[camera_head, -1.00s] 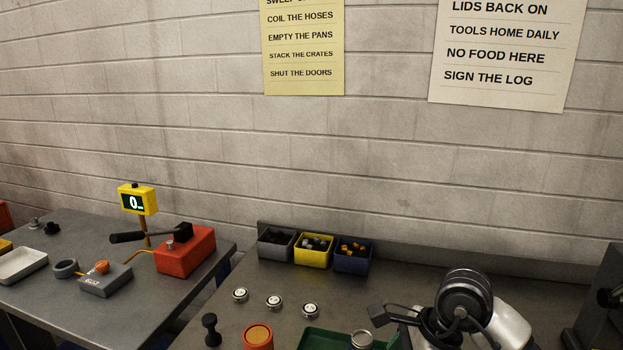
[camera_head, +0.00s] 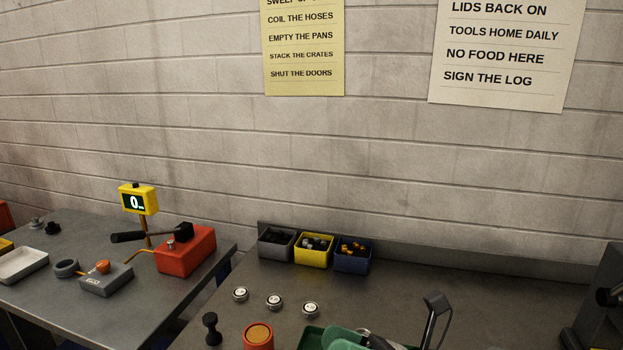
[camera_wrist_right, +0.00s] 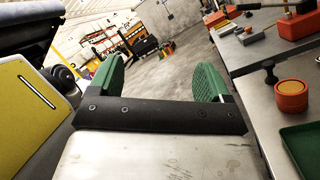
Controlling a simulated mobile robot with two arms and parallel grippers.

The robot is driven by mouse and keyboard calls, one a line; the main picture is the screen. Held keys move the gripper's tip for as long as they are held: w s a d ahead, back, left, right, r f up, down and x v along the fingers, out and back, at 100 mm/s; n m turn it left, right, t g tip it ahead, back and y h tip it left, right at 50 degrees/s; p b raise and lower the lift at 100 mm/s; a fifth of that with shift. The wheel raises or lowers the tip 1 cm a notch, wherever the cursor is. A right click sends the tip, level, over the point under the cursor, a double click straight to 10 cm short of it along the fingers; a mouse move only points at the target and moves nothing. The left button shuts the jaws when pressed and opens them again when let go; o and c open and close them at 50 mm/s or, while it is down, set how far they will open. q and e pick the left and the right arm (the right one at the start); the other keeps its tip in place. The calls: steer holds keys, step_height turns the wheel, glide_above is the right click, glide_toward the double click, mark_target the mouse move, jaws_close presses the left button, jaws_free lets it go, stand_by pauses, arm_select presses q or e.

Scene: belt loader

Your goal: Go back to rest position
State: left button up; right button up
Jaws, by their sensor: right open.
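My right gripper (camera_wrist_right: 158,78) is open and empty in the right wrist view, its two green-padded fingers wide apart with floor visible between them. In the head view part of the same gripper (camera_head: 362,339), with green fingers, shows at the bottom edge, in front of the green tray (camera_head: 310,340). It is cut off by the frame there. My left gripper is not in view.
The bench holds an orange-topped round container (camera_head: 258,336), three round silver pieces and three small bins (camera_head: 313,251) against the wall. A second table (camera_head: 150,292) at left carries a red box (camera_head: 185,251). In the wrist view, open floor (camera_wrist_right: 180,62) lies beyond the fingers.

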steer(key=w+d+f+m+t+h, duration=0.1)
steer(key=d+m+t+h, duration=0.2)
steer(key=m+t+h, duration=0.4)
steer(key=w+d+f+m+t+h, duration=0.15)
steer(key=d+m+t, duration=0.25)
steer(key=m, duration=0.6)
steer(key=w+d+m+t+h, duration=0.1)
steer(key=d+m+t+h, duration=0.2)
steer(key=m+t+h, duration=0.4)
steer(key=s+d+f+m+g+h, duration=0.2)
steer(key=d+f+m+g+h, duration=0.45)
steer(key=f+m, duration=0.55)
steer(key=s+f+m+g+y, duration=0.1)
steer(key=s+f+m+g, duration=0.2)
steer(key=s+f+g, duration=0.5)
steer(key=s+f+m+g, duration=0.3)
steer(key=s+f+g, duration=0.2)
steer(key=s, duration=0.6)
step_height(320, 180, down, 25)
steer(key=s+d+f+g, duration=0.2)
steer(key=s+d+f, duration=0.1)
steer(key=s+f, duration=1.3)
step_height(320, 180, down, 2)
steer(key=shift+s+d+f+n+b, duration=0.15)
steer(key=shift+n+b, duration=0.25)
